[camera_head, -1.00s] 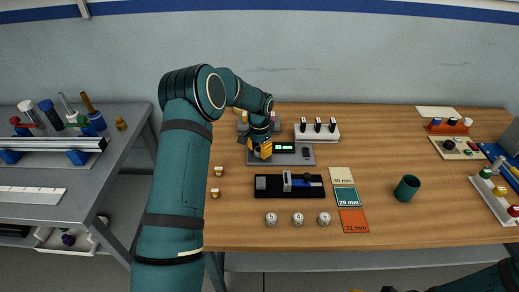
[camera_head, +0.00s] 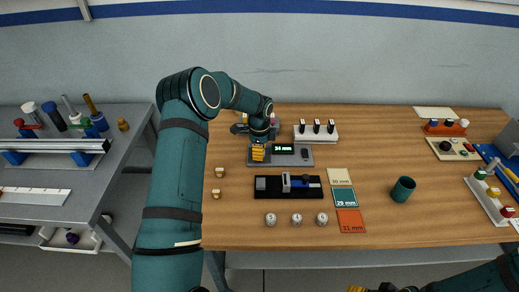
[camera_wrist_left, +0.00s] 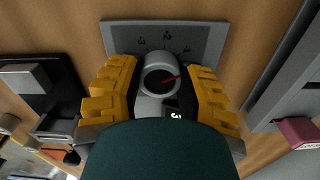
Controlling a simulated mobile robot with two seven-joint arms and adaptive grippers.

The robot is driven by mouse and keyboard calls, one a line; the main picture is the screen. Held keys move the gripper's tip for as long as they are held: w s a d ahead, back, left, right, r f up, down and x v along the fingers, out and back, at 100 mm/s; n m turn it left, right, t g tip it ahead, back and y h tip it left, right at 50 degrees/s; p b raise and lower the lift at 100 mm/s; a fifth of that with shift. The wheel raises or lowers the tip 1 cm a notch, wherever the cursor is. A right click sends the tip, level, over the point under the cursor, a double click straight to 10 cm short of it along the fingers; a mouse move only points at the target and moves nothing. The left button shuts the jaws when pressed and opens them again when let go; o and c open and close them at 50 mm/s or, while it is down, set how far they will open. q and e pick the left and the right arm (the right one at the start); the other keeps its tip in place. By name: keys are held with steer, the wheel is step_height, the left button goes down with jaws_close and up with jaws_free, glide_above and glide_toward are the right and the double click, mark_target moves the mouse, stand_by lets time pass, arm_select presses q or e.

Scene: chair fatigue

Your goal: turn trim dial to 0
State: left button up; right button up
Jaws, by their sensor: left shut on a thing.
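The trim dial (camera_wrist_left: 158,80) is a round grey knob with a red pointer, seen from above in the left wrist view. The pointer aims right and slightly up in that view. The dial sits on a grey panel (camera_wrist_left: 209,40) with small dark marks beyond the knob. My left gripper (camera_wrist_left: 160,84) has yellow fingers on both sides of the knob and is shut on it. In the head view my left gripper (camera_head: 258,153) hides the dial at the panel's left end. My right gripper only shows in part at the bottom edge.
A black fixture with a blue slider (camera_head: 287,187) lies in front of the panel. A white block with black switches (camera_head: 316,132) stands behind right. Coloured size cards (camera_head: 345,197) and a green cup (camera_head: 403,189) are further right. Several small round pieces lie in front.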

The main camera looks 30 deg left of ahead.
arm_select(q)
steer(key=m+p, duration=0.1)
steer(key=m, duration=0.3)
steer(key=shift+f+m, duration=0.1)
steer(key=shift+m, duration=0.3)
stand_by(0.4)
steer(key=o, duration=1.2)
steer(key=shift+a, duration=0.1)
step_height(320, 180, up, 12)
steer(key=shift+r, duration=0.1)
